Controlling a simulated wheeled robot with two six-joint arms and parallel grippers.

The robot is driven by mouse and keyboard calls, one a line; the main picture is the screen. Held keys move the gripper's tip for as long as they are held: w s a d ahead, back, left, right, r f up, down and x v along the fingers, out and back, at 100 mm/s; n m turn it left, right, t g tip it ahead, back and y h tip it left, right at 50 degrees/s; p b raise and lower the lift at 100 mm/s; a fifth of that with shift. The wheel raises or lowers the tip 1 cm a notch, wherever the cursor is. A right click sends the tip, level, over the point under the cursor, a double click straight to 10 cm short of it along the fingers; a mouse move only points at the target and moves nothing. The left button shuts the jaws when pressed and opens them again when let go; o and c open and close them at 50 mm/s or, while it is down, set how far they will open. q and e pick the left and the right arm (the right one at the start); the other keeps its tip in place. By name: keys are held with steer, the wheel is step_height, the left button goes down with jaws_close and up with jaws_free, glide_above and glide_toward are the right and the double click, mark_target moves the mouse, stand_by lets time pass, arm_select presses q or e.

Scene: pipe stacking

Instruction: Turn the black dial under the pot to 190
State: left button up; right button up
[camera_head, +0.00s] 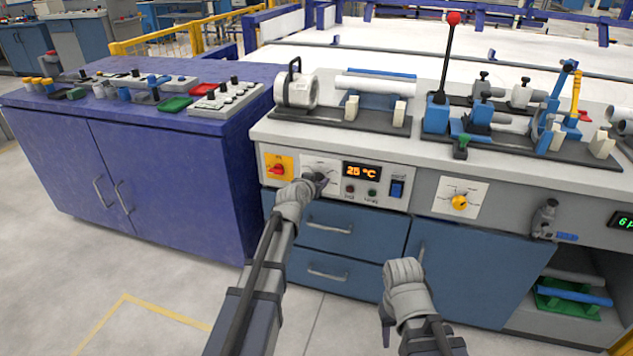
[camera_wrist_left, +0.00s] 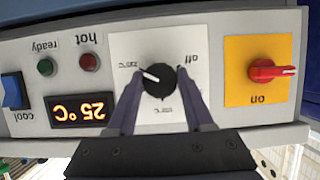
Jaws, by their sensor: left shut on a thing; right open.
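The black dial (camera_wrist_left: 158,80) sits on a white scale plate (camera_wrist_left: 188,48) on the front panel. Both fingers of my left gripper (camera_wrist_left: 158,76) are around the dial, shut on it. In the upside-down left wrist view, its white pointer mark points left, toward a small label too blurred to read surely. In the head view my left gripper (camera_head: 316,181) mostly covers the dial. The orange display (camera_head: 361,171) reads 25 °C. A white pot-like cylinder with a black handle (camera_head: 297,90) stands on the bench above. My right gripper (camera_head: 404,272) is open and empty before the blue cabinet.
A red switch on a yellow plate (camera_head: 277,168) is left of the dial. A blue rocker switch (camera_head: 397,188) is right of the display. A yellow knob (camera_head: 459,202) sits further right. A purple cabinet (camera_head: 165,150) adjoins the bench. The floor in front is clear.

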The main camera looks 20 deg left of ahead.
arm_select(q)
jaws_close()
steer(key=shift+a+f+n+t+h+b, duration=0.1)
steer(key=shift+n+t+h+b, duration=0.15)
steer(key=shift+n+h+b, duration=1.35)
steer(key=shift+a+f+n+t+h+b, duration=0.1)
steer(key=shift+n+t+h+b, duration=0.3)
steer(key=shift+n+h, duration=1.3)
steer(key=shift+n+y, duration=0.5)
steer(key=shift+n, duration=0.4)
steer(key=shift+r, duration=0.1)
steer(key=o, duration=0.6)
jaws_free()
